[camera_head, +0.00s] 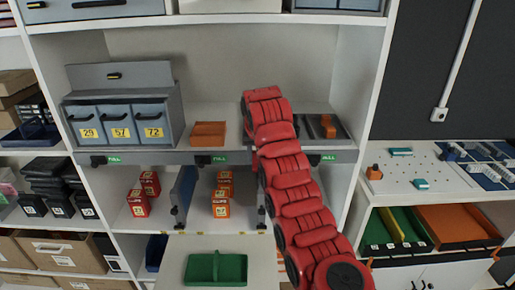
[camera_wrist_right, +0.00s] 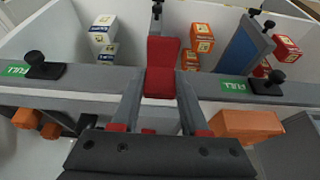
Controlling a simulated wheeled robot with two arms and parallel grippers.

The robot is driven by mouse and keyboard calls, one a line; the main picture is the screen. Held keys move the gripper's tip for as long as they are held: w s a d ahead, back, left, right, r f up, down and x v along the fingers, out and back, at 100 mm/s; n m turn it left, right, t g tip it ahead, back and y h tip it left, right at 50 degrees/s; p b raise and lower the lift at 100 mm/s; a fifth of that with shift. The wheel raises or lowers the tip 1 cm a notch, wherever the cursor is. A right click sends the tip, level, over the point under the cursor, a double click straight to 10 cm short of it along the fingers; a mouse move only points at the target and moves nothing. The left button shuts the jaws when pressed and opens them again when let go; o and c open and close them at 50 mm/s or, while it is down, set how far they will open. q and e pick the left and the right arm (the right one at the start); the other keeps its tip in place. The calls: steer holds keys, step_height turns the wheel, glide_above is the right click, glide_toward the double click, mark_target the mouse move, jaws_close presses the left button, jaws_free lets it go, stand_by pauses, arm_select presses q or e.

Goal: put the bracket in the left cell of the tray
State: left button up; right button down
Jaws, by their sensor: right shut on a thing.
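A red angled piece, which appears to be the bracket (camera_wrist_right: 162,52), is between the fingers of my right gripper (camera_wrist_right: 161,85) in the right wrist view. The gripper is shut on it, above the shelf's front rail. In the head view my red right arm reaches up to the shelf, and its fingers and the piece are hidden there. A green tray (camera_head: 190,270) with a raised bar across its middle is on a pale surface at the bottom. A dark divided holder (camera_head: 343,133) with an orange piece stands on the shelf, right of my arm. My left gripper is out of view.
An orange bin (camera_head: 208,134) and a grey drawer unit (camera_head: 122,77) stand on the shelf left of my arm. The grey rail (camera_head: 135,159) runs along its front. Red boxes (camera_head: 221,207) stand on the level below. The shelf's back is clear.

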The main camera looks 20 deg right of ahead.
steer(key=shift+s+d+f, duration=0.1)
steer(key=shift+s+f, duration=0.15)
steer(key=shift+f, duration=0.65)
steer(key=shift+s+d+f, duration=0.1)
steer(key=shift+s+f, duration=0.1)
steer(key=shift+f, duration=0.65)
steer(key=shift+s+f, duration=0.15)
steer(key=shift+f, duration=0.15)
